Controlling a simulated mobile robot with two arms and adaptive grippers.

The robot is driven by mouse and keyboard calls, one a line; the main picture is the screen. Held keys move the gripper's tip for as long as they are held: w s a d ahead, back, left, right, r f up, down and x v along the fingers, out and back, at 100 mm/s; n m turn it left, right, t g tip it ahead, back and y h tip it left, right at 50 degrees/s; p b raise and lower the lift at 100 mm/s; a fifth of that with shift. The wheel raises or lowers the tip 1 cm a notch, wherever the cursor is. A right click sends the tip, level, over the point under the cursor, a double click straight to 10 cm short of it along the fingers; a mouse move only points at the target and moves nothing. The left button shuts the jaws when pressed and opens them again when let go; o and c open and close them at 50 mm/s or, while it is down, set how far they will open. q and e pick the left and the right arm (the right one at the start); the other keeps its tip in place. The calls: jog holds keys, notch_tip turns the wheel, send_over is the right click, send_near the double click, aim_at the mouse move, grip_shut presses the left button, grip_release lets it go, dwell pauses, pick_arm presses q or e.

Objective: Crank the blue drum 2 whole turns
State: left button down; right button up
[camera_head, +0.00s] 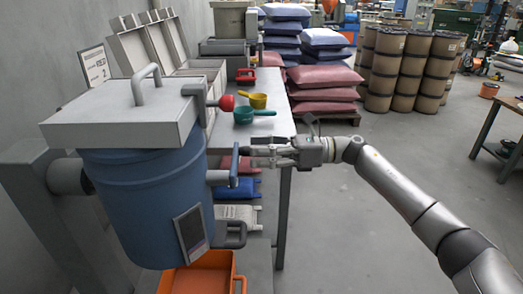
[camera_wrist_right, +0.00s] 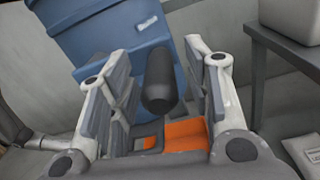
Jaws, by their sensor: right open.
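The blue drum (camera_head: 140,200) hangs on a grey stand at the left of the head view, under a light grey lid (camera_head: 125,120) with a bar handle. It looks slightly tilted. A crank with an upright dark grip (camera_head: 234,165) sticks out from its right side. My right gripper (camera_head: 255,156) is open just right of this grip. In the right wrist view, a dark rounded grip (camera_wrist_right: 160,82) stands between the open fingers (camera_wrist_right: 160,95), with the drum (camera_wrist_right: 115,35) behind. Whether a finger touches the grip cannot be told. My left gripper is out of view.
An orange bin (camera_head: 200,277) sits below the drum. A bench (camera_head: 272,85) behind holds a yellow scoop (camera_head: 258,100) and a green scoop (camera_head: 244,116).

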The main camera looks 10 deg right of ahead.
grip_shut()
dwell(0.3)
jog(key=shift+f, duration=0.1)
